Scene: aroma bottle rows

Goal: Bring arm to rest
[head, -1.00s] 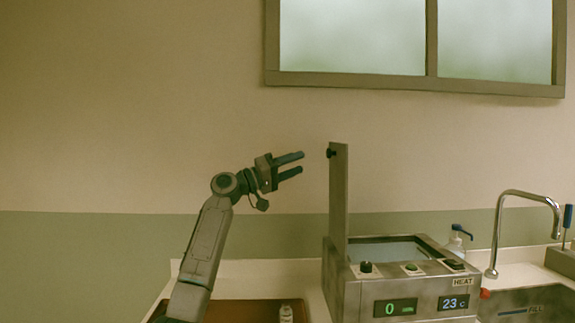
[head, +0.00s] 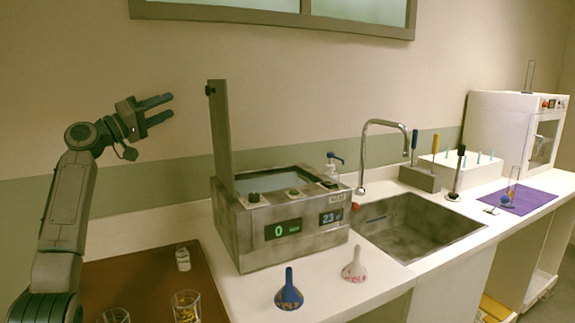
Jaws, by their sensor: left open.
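My left gripper (head: 160,110) is raised in the air at the left of the head view, in front of the wall. Its two fingers point right and are apart, with nothing between them. It is above the brown tray (head: 140,272) and left of the upright lid of the water bath (head: 222,140), clear of both. My left arm rises from the lower left corner. My right arm and right gripper do not show.
The metal bath (head: 290,255) stands on the white counter. A small bottle (head: 183,259) and glasses (head: 186,306) are at the tray. The sink (head: 420,226) and tap (head: 372,150) lie to the right.

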